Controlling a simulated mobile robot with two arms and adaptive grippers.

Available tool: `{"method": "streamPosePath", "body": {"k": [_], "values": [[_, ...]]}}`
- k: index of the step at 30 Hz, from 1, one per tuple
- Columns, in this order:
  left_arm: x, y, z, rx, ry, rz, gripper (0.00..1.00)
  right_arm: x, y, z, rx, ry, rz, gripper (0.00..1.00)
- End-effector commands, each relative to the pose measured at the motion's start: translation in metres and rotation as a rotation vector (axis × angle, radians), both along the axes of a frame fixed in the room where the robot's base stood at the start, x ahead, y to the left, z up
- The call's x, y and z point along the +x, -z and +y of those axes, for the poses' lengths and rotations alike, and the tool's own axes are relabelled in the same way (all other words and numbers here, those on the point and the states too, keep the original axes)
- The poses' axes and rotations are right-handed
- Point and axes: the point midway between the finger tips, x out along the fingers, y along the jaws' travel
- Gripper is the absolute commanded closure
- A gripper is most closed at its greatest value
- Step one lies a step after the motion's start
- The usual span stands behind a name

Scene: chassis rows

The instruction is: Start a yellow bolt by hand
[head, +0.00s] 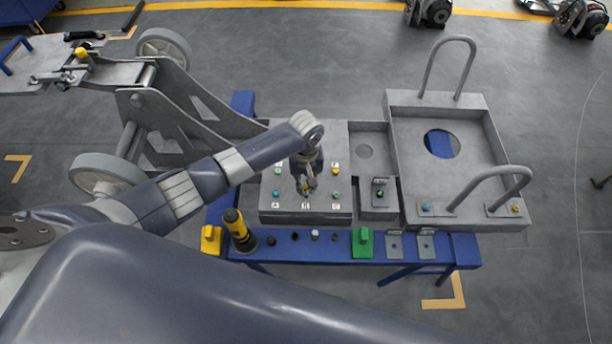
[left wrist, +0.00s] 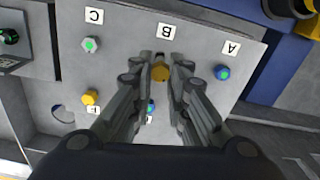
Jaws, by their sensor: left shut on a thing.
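My left gripper (head: 307,187) points down over the front middle of the grey plate (head: 325,140). In the left wrist view its fingers (left wrist: 162,72) are shut on a yellow bolt (left wrist: 160,73). The bolt is beside the label B (left wrist: 166,32). I cannot tell whether its tip is in a hole. A blue bolt (left wrist: 222,72) sits by label A and a green bolt (left wrist: 90,44) by label C. Another yellow bolt (left wrist: 90,97) sits at the plate's far side; it also shows in the head view (head: 336,170). A blue bolt (left wrist: 150,107) shows between the fingers. My right gripper is not in view.
The blue bench (head: 460,250) carries a yellow-and-black tool (head: 238,228), a yellow block (head: 211,239) and a green block (head: 362,242) along its front. A grey frame (head: 490,150) with two tall handles stands right. A wheeled chassis (head: 160,105) stands left.

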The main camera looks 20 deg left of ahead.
Motion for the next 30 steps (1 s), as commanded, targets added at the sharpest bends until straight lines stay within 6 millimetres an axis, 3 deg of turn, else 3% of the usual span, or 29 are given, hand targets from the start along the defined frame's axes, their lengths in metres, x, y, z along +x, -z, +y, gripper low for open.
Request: {"method": "streamPosePath", "body": {"k": [7, 30], "values": [[0.0000, 0.0000, 0.0002, 0.000, -0.103, 0.000, 1.00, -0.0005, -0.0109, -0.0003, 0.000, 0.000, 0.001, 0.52], [-0.0002, 0.0021, -0.0008, -0.001, -0.105, 0.000, 1.00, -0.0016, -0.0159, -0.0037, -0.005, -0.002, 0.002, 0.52]]}}
